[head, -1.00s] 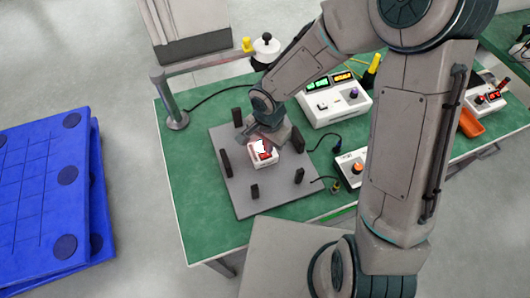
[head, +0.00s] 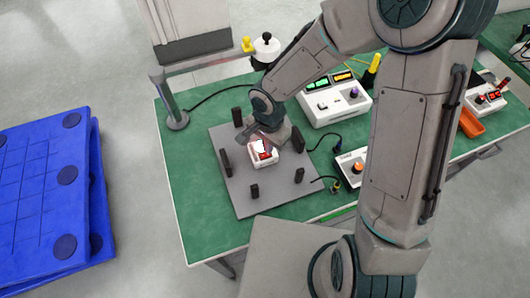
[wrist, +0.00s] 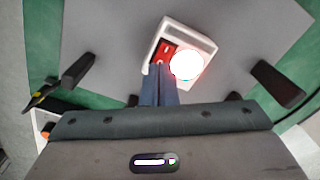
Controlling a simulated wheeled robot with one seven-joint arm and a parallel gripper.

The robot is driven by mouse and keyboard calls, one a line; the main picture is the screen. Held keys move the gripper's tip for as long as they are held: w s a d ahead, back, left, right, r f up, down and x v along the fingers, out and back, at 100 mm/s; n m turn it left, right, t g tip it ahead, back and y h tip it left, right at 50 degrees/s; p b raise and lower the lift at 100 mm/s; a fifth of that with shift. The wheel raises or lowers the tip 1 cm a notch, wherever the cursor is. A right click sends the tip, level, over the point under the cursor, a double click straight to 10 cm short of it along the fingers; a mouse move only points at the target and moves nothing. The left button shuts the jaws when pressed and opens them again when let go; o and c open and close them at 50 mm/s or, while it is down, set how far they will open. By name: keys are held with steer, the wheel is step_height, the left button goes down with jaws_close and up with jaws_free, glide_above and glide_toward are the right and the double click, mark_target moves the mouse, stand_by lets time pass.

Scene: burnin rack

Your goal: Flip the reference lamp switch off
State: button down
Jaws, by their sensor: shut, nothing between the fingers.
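The reference lamp is a small white box (head: 264,158) with a red rocker switch and a brightly glowing round lamp, on the grey plate (head: 240,199). In the wrist view the red switch (wrist: 163,54) sits left of the glowing white lamp dome (wrist: 186,66). My gripper (wrist: 159,68) is shut and empty, its fingertips at the near end of the switch; I cannot tell whether they touch it. In the head view my wrist covers the far side of the box.
Several dark posts stand around the box on the plate, one at the left (head: 225,162) and one at the right (head: 298,141). A white instrument (head: 335,104) with lit displays and an orange-knobbed box (head: 352,167) stand to the right on the green table (head: 197,218).

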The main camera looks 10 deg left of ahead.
steer(key=shift+f+b, duration=0.8)
stand_by(0.4)
steer(key=shift+r+p, duration=2.35)
steer(key=shift+r, duration=1.2)
steer(key=d+r+n+t+h, duration=0.1)
steer(key=d+r+n+t, duration=0.15)
steer(key=d+r, duration=1.05)
steer(key=s+d+r+n+t+y, duration=0.1)
steer(key=s+d+r+n, duration=0.2)
steer(key=s+d+r, duration=0.4)
steer(key=shift+s+d+r, duration=0.2)
steer(key=shift+s+d, duration=0.35)
steer(key=shift+d, duration=0.7)
steer(key=shift+n, duration=0.25)
